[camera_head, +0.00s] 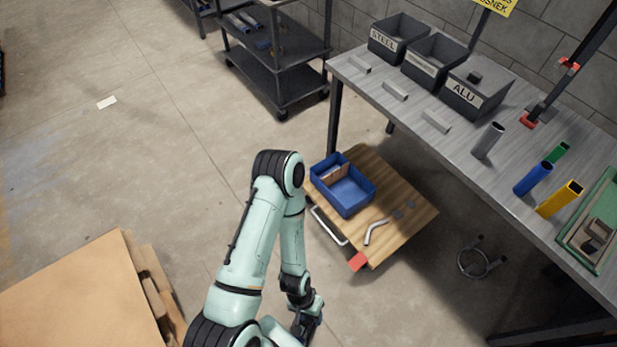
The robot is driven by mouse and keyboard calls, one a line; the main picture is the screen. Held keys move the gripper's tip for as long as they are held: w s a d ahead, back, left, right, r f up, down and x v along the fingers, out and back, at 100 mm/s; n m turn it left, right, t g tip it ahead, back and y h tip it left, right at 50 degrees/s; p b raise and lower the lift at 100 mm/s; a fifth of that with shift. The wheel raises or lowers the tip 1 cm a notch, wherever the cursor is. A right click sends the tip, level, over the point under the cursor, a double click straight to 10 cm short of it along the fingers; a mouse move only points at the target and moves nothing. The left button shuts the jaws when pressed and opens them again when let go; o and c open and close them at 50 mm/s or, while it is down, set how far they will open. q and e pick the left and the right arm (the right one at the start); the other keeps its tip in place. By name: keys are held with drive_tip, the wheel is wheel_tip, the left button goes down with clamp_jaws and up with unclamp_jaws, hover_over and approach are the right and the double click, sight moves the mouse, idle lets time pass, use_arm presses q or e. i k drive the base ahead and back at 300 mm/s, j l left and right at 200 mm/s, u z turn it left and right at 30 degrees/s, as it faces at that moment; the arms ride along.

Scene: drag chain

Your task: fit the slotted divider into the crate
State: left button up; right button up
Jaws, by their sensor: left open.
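A blue crate (357,208) stands on a low wooden platform (405,222) beside the workbench. A thin brown panel (335,174) shows inside the crate, running across it toward its far left end; it looks like a divider. Its slots and how deep it sits are too small to tell. My left gripper (306,328) is open at the bottom of the view, low and well apart from the crate. My right gripper is not in view.
A bent grey tube (374,231), small grey pieces and a red patch (357,261) are on the platform, with a white handle (329,226) at its left. The workbench (400,100) carries bins and upright tubes. A dark shelf cart (275,75) stands behind.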

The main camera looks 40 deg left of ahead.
sight(351, 193)
drive_tip(key=u, duration=1.1)
